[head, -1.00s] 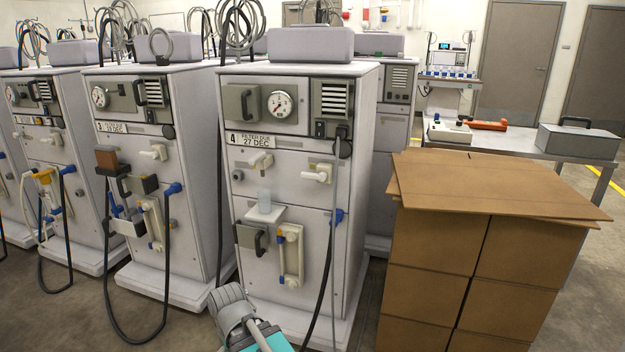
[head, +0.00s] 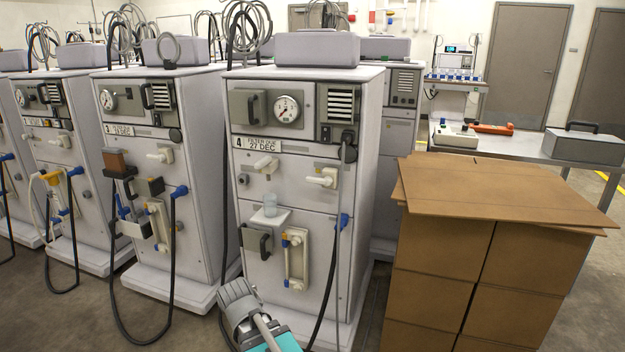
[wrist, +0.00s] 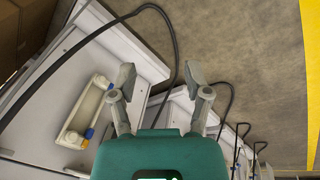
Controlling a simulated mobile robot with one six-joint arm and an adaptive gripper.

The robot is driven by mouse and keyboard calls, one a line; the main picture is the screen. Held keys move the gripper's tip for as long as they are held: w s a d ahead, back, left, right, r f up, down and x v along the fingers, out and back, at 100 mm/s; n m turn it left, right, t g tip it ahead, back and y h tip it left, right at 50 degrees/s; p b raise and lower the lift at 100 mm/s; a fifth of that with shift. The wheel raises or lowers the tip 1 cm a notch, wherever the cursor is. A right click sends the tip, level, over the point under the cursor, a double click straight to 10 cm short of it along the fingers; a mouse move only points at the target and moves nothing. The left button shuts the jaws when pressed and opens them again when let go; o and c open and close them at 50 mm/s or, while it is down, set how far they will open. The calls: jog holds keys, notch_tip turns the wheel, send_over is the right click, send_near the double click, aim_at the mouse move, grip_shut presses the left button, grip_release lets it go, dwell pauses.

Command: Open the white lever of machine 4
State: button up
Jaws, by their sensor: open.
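Machine 4 (head: 300,215) is the white cabinet in the middle of the head view, with a "4" and "27 DEC" label under its gauge. The levers do not show there.
A clear cup (head: 270,205) stands on a small shelf on machine 4. Below are a dark handle (head: 259,243) and a cream bracket (head: 295,258), also in the wrist view (wrist: 88,110). A dark hose hangs at the right. Cardboard boxes (head: 480,250) stand right; machine 3 (head: 190,220) stands left.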

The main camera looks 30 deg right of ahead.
jog(key=w+d+r+t+h+p, duration=0.2)
jog(key=w+d+r+h, duration=0.25)
jog(key=d, duration=0.35)
jog(key=n+t+h+p, duration=0.6)
jog(key=n+t+h, duration=0.2)
send_near(310, 181)
jog(key=v, duration=0.3)
jog(key=shift+d+r, duration=0.15)
jog(key=shift+r, duration=0.15)
jog(key=shift+d, duration=0.1)
jog(key=x, duration=1.3)
jog(key=shift+w+d+f, duration=0.2)
jog(key=shift+w, duration=0.05)
grip_shut()
